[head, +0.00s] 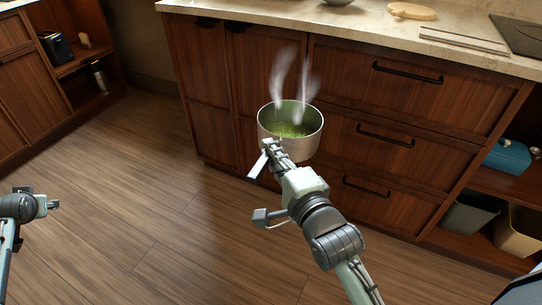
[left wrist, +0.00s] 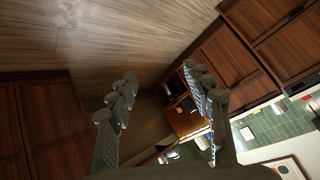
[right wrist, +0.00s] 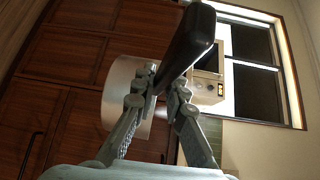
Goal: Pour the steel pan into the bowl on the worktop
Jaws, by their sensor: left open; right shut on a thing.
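The steel pan (head: 305,140) is in front of the wooden drawers, below worktop height and roughly level. It holds green contents, and pale steam rises from it. My right gripper (head: 270,155) is shut on its handle. In the right wrist view the black handle (right wrist: 188,45) lies between the fingers, with the pan's side (right wrist: 118,85) behind. A bowl (head: 340,2) on the worktop is cut off by the top edge of the head view. My left gripper (head: 50,204) is open, empty and far from the pan, over the floor at the left.
The worktop (head: 265,12) edge lies above and behind the pan. Drawer handles (head: 385,135) stick out behind the pan. The floor is clear.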

